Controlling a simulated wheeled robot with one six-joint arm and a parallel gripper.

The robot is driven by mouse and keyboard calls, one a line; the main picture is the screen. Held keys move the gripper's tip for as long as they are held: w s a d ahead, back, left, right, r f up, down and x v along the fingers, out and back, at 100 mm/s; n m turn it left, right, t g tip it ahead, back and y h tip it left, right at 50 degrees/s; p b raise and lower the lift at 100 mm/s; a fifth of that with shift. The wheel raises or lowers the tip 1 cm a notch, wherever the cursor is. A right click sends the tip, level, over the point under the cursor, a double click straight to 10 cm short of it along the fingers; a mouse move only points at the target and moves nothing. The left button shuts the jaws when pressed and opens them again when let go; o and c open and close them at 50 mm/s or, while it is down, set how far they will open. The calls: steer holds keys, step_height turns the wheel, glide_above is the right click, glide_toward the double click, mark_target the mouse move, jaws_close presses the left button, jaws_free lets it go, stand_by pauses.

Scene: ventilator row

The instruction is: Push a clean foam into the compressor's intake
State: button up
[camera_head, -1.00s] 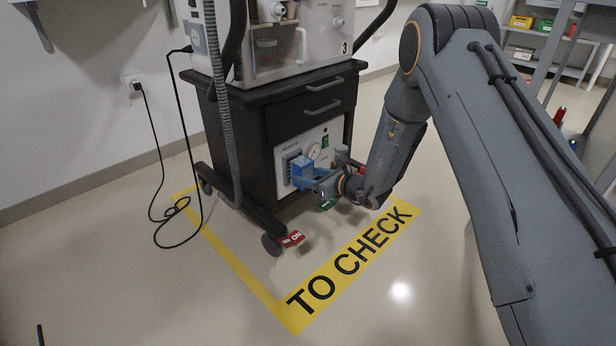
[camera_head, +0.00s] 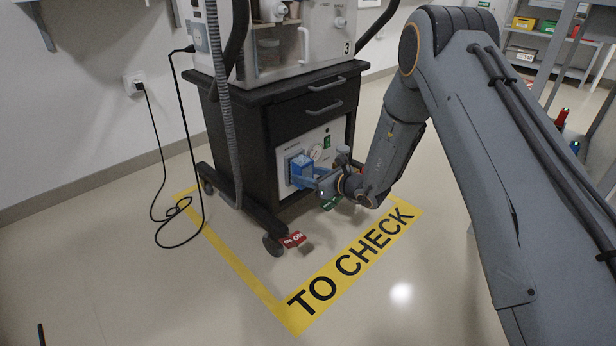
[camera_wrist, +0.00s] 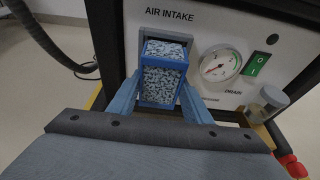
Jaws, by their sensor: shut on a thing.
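The block stands in front of the air intake (camera_wrist: 165,18), a framed recess on the compressor's white panel, under the "AIR INTAKE" label. The block covers the recess's lower part, and I cannot tell how far in it reaches. In the head view, the blue block (camera_head: 303,165) is at the panel's left side, with my gripper (camera_head: 309,180) on its near side.
A pressure gauge (camera_wrist: 221,64) and a green switch (camera_wrist: 258,65) are right of the intake. A small clear cup (camera_wrist: 268,101) stands close by my gripper's right side. The black cart (camera_head: 240,140) stands within yellow floor tape marked "TO CHECK" (camera_head: 350,258). A hose and cable hang left.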

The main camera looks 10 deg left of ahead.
steer(key=shift+w+a, duration=0.4)
steer(key=shift+a, duration=0.1)
stand_by(0.8)
steer(key=o, duration=1.3)
steer(key=shift+c, duration=0.2)
steer(key=shift+d, duration=0.1)
